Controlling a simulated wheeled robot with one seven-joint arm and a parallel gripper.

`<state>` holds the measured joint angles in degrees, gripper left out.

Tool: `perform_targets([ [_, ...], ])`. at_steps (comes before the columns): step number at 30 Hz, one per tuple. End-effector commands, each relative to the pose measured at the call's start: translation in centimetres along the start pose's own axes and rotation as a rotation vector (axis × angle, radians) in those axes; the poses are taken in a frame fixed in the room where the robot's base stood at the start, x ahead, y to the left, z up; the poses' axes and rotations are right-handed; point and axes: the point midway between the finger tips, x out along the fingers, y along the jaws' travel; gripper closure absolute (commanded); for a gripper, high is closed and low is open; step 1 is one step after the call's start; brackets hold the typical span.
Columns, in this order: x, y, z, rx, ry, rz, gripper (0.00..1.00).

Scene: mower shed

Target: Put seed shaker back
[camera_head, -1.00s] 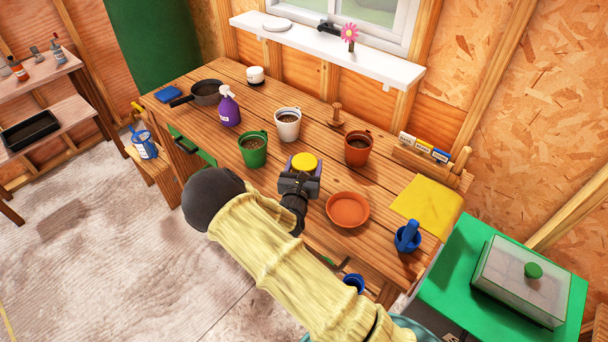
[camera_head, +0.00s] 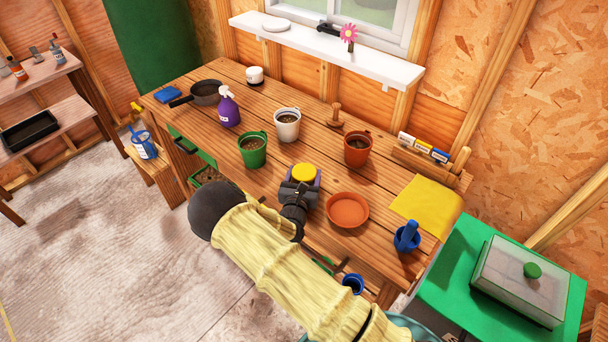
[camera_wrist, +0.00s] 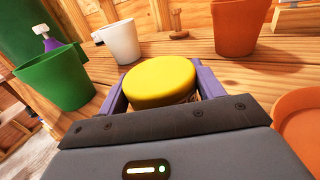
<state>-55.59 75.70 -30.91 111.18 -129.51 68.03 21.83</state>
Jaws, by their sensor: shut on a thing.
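The seed shaker (camera_head: 304,173) shows as a round yellow lid above the workbench, near its front edge. In the wrist view, the yellow lid (camera_wrist: 162,82) sits between the two purple fingers of my gripper (camera_wrist: 165,97). My gripper (camera_head: 303,181) is shut on it, with a finger against each side. The shaker's body below the lid is mostly hidden by the gripper. I cannot tell whether its base touches the bench. The terracotta saucer (camera_head: 347,209) is just to the right, and the green pot (camera_head: 253,150) is to the left.
A white pot (camera_head: 287,125) and a terracotta pot (camera_head: 357,149) stand behind my gripper. A purple spray bottle (camera_head: 228,107) is farther left. A wooden rack (camera_head: 431,165) with seed packets, a yellow sheet (camera_head: 427,206) and a blue pot (camera_head: 407,239) are right.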

Motion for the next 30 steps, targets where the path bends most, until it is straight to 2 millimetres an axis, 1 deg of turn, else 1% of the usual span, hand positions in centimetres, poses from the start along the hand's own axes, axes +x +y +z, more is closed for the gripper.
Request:
perform_targets([
  [1, 0.0, 0.0, -0.2, 0.0, 0.0, 0.0, 0.56],
  [2, 0.0, 0.0, -0.1, 0.0, 0.0, 0.0, 0.27],
  [4, 0.0, 0.0, -0.1, 0.0, 0.0, 0.0, 0.14],
  [5, 0.0, 0.0, -0.1, 0.0, 0.0, 0.0, 0.11],
  [12, 0.1, -0.1, -0.1, 0.0, 0.0, -0.002, 0.11],
  [15, 0.1, -0.1, 0.2, 0.0, 0.0, -0.001, 0.11],
  [17, -0.4, -0.1, 0.1, 0.0, 0.001, 0.0, 0.11],
  [20, -1.5, 0.0, 0.1, 0.0, 0.0, 0.0, 0.11],
  [23, -3.3, 0.1, 0.0, -0.002, 0.002, 0.003, 0.11],
  [30, -8.1, 0.1, -0.1, -0.002, 0.003, 0.003, 0.11],
])
